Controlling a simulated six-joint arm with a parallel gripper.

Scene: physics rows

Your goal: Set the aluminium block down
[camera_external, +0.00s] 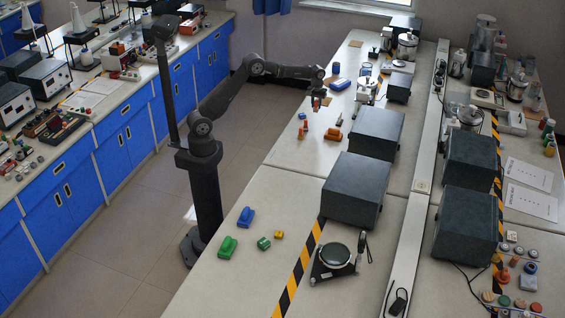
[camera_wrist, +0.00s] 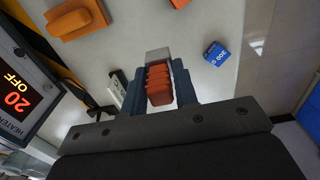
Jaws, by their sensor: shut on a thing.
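My gripper (camera_wrist: 158,88) is shut, its two dark fingers on either side of a ridged orange part (camera_wrist: 159,84). A plain grey face, which I take as the aluminium block (camera_wrist: 158,55), shows at the far end of this part, between the fingertips. In the external view, my gripper (camera_external: 318,98) points down over the far bench, with a small orange patch at its tip. The block's underside is hidden. The wrist view suggests it is above the bench top, but I cannot tell the height.
A blue block marked 200 (camera_wrist: 215,53) lies right of the fingers, on the white bench (camera_wrist: 135,30). An orange piece (camera_wrist: 75,20) and a heater display (camera_wrist: 17,90) are at left. Dark boxes (camera_external: 376,132) stand to the right. Bare bench lies around the fingertips.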

